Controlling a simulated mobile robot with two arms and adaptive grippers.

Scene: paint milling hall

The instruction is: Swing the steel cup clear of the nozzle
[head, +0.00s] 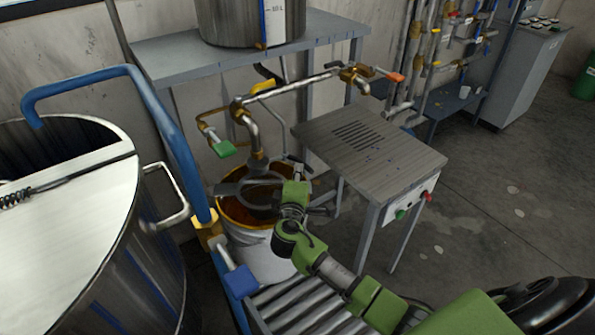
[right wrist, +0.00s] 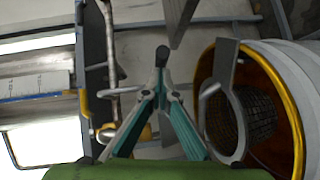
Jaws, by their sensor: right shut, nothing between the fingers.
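The nozzle (head: 257,158) is the down-turned end of a steel pipe above a white bucket (head: 262,255) with an amber rim. A grey steel ring piece with a flat tab (head: 232,188) lies over the bucket's mouth, under the nozzle. In the right wrist view this ring (right wrist: 236,152) surrounds a dark mesh basket. I cannot tell whether it belongs to the steel cup; no separate cup is clear. My right gripper (head: 295,172) is shut and empty at the bucket's right rim. Its fingertips (right wrist: 162,56) appear apart from the ring. My left gripper is out of view.
A large steel vat (head: 90,220) with a blue rail fills the left. A grey control table (head: 370,150) stands close to the right of my gripper. Rollers (head: 310,305) run below the bucket.

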